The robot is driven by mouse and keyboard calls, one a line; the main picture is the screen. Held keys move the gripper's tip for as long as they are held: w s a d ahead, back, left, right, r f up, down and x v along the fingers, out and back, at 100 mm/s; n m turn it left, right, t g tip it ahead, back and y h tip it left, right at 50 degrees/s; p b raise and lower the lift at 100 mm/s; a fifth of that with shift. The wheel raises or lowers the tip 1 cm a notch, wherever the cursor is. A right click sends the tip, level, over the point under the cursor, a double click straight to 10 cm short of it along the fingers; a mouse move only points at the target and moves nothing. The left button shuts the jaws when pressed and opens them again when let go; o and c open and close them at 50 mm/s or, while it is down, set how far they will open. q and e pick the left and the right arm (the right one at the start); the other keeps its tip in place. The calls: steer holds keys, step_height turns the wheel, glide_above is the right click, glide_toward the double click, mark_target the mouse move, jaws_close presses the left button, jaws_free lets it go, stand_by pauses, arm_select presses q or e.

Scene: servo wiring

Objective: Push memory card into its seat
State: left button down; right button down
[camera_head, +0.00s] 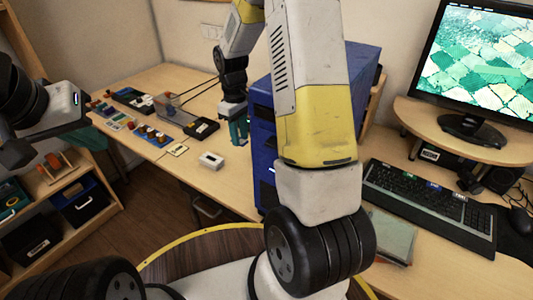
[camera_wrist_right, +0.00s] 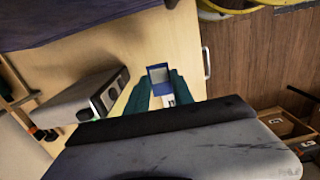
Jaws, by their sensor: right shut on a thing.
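My right gripper (camera_head: 239,132) is low over the light wooden table beside the blue cabinet. In the right wrist view its teal fingers (camera_wrist_right: 160,92) are shut on a small blue and white piece, which looks like the memory card (camera_wrist_right: 159,74). The card sticks out past the fingertips. A grey box with dark openings in its end face (camera_wrist_right: 108,96) lies beside the fingers, apart from the card. A small white box (camera_head: 211,160) lies near the right gripper in the head view; I cannot tell whether it holds the seat. My left arm shows at the left edge; its fingers cannot be made out.
The blue cabinet (camera_head: 262,120) stands close to my right gripper. Several small parts and a black module (camera_head: 201,128) lie on the table (camera_head: 228,185). A monitor (camera_head: 485,60) and keyboard (camera_head: 430,205) are at the right. A shelf with bins (camera_head: 85,205) is at the left.

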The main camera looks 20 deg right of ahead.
mark_target(247, 180)
steer(key=shift+d, duration=0.35)
step_height(247, 180, down, 18)
steer(key=shift+d+r, duration=0.15)
steer(key=shift+s+f, duration=0.1)
steer(key=shift+f, duration=0.25)
steer(key=c, duration=1.1)
jaws_free()
